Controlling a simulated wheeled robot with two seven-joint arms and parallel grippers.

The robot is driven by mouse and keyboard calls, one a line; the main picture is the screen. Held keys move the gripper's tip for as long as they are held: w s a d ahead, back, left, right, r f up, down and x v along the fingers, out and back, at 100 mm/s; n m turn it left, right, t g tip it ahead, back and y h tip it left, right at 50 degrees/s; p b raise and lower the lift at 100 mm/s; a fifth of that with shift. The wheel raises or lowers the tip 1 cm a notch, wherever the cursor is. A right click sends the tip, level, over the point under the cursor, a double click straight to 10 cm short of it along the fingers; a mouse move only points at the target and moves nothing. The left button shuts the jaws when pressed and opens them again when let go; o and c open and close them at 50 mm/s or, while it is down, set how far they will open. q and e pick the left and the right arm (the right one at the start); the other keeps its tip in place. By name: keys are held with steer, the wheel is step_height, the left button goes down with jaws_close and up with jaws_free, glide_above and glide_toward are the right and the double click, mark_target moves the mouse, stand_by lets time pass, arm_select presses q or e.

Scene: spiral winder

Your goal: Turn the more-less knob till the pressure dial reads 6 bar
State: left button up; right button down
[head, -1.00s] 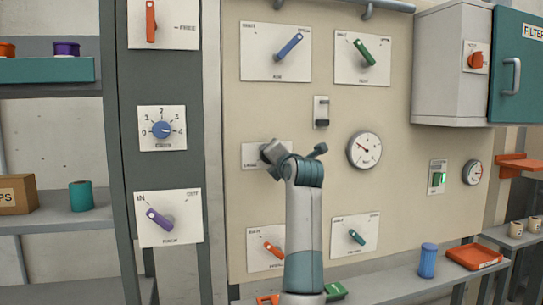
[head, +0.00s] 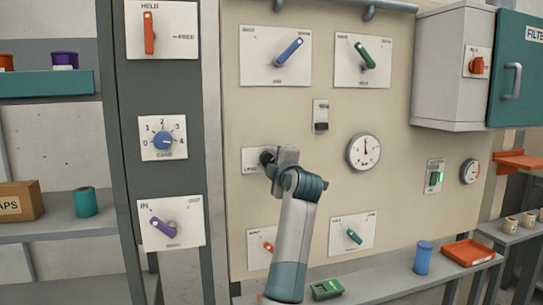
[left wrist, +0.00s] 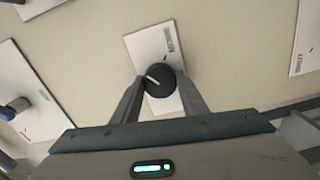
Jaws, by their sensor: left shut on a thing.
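The black round knob (left wrist: 158,84) with a white pointer line sits on a white plate (left wrist: 152,48) on the panel. I take it to be the more-less knob; its lettering is too small to read. My left gripper (left wrist: 160,88) is shut on it, one finger on each side. In the head view the gripper (head: 270,158) covers most of the knob's plate (head: 249,161). The round white dial (head: 362,152) is right of it; its needle points about straight up, and its numbers are too small to read. My right gripper is not in view.
A blue lever (head: 289,50) and a green lever (head: 364,55) are above. A red lever (head: 268,247) and a teal lever (head: 354,237) are below. A smaller dial (head: 470,171) is far right. A shelf with a blue can (head: 423,257) and red tray (head: 470,252) runs below the panel.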

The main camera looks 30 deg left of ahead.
arm_select(q)
steer(key=shift+f+m, duration=0.2)
steer(key=shift+m, duration=0.1)
steer(key=o, duration=1)
steer(key=shift+o, duration=0.2)
steer(key=shift+r, duration=0.1)
steer(key=shift+d, duration=0.1)
steer(key=b+v, duration=0.6)
steer(key=v, duration=1.1)
steer(key=shift+s, duration=0.2)
